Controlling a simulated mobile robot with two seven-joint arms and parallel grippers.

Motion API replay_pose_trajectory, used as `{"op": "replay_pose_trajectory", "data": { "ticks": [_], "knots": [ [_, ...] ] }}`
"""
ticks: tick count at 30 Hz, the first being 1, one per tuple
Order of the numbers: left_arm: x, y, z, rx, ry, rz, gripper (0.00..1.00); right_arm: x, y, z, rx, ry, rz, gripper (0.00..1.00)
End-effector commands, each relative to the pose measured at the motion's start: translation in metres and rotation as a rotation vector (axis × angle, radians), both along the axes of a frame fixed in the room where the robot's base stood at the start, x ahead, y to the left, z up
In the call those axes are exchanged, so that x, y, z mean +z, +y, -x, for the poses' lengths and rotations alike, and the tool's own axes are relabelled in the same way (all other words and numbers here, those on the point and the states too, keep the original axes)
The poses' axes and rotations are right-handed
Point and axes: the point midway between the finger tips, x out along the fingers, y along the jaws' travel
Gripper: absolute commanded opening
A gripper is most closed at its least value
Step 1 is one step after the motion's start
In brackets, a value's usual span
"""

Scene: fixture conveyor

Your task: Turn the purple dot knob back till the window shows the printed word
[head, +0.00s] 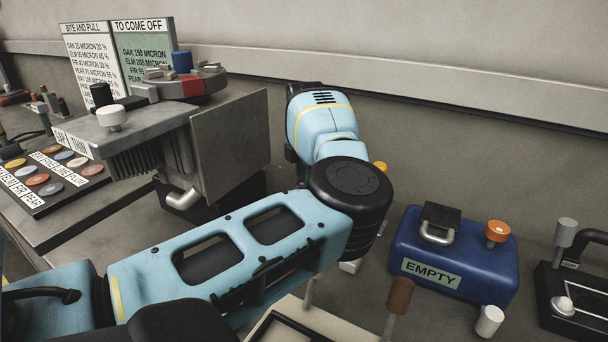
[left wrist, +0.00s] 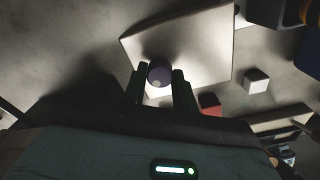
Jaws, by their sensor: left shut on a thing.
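The dark purple knob (left wrist: 159,68) shows in the left wrist view, with a paler spot on its lower side. It stands in front of a pale, flat panel (left wrist: 205,50). My left gripper (left wrist: 159,78) is shut on the knob, one finger on each side. In the head view my blue left arm reaches across the middle and hides the knob and the gripper. I cannot make out the window or any word in it. My right gripper is in neither view.
A blue box (head: 455,264) marked EMPTY, with an orange knob (head: 497,231), stands right of my arm. A grey machine (head: 232,140) with a white knob (head: 112,117) stands behind it on the left. Colored discs on a labeled board (head: 65,207) lie far left.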

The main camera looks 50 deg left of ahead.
Motion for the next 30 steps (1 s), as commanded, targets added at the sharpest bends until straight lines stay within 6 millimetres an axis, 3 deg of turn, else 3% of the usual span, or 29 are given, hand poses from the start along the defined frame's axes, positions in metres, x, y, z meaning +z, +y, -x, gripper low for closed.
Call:
{"op": "replay_pose_trajectory", "data": {
  "ticks": [23,24,28,30],
  "knots": [
    [0.0021,0.0012,-0.0002,0.100,-0.003,-0.004,0.05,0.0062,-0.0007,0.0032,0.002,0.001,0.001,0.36],
    [0.0021,0.0012,-0.0003,0.100,-0.003,-0.004,0.32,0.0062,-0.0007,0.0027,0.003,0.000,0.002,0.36],
    [0.0016,0.0010,-0.0002,0.100,-0.002,-0.004,0.49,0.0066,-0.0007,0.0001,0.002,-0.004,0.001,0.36],
    [0.0012,0.0008,-0.0002,0.099,-0.002,-0.003,0.50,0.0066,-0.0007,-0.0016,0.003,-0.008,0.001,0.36]
  ]
}}
